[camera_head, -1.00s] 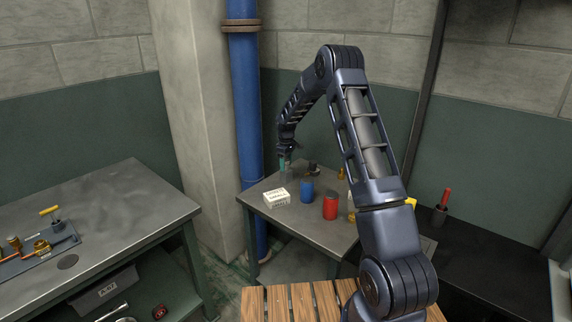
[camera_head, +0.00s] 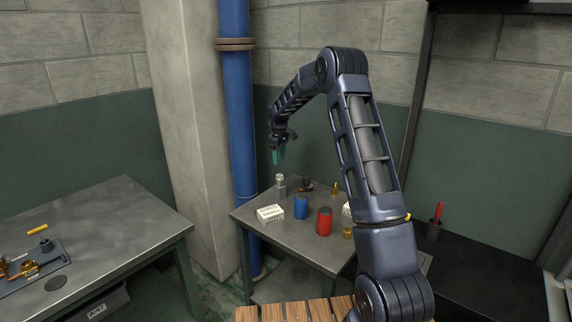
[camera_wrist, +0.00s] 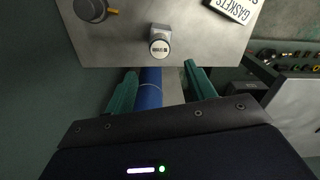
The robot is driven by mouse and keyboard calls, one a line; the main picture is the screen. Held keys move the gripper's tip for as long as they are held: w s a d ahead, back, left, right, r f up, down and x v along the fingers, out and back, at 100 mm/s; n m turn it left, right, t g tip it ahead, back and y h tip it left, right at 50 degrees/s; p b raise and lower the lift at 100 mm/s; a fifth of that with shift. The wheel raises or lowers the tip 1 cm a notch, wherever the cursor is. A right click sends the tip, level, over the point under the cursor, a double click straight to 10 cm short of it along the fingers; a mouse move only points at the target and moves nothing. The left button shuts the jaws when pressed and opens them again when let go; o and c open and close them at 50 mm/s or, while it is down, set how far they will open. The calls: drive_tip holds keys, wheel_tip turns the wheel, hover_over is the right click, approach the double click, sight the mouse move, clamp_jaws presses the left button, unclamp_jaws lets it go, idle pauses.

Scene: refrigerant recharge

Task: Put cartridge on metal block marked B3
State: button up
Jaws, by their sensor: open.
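A small grey metal block (camera_head: 280,191) stands near the left back of the far table, with a pale-topped cartridge (camera_head: 280,178) upright on it. In the wrist view the cartridge's round top (camera_wrist: 159,48) carries a label too small to read, and the block (camera_wrist: 160,30) shows beside it. I cannot make out a B3 mark. My gripper (camera_head: 279,156) is open and empty, above the cartridge and clear of it.
A white gaskets box (camera_head: 270,213), a blue can (camera_head: 301,207) and a red can (camera_head: 324,222) stand on the same table (camera_head: 290,236). A dark round object (camera_head: 306,187) is to the right. The blue pipe (camera_head: 238,120) rises behind the table's left side.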

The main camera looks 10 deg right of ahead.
drive_tip(key=s+d+r+m+t, duration=0.1)
drive_tip(key=s+d+r+m, duration=0.2)
drive_tip(key=s+d+r, duration=0.6)
drive_tip(key=s+d+r+m+t, duration=0.1)
drive_tip(key=s+d+r+m, duration=0.15)
drive_tip(key=s+r, duration=1.1)
drive_tip(key=s+d+f+m+t, duration=0.1)
drive_tip(key=s+d+m, duration=0.1)
drive_tip(key=s, duration=0.8)
drive_tip(key=s+d+f+m, duration=0.2)
drive_tip(key=s, duration=0.8)
drive_tip(key=s+d+f+m+t, duration=0.1)
drive_tip(key=s+m, duration=0.1)
drive_tip(key=s, duration=0.9)
drive_tip(key=shift+d+f+t, duration=0.3)
drive_tip(key=shift+d+f, duration=0.1)
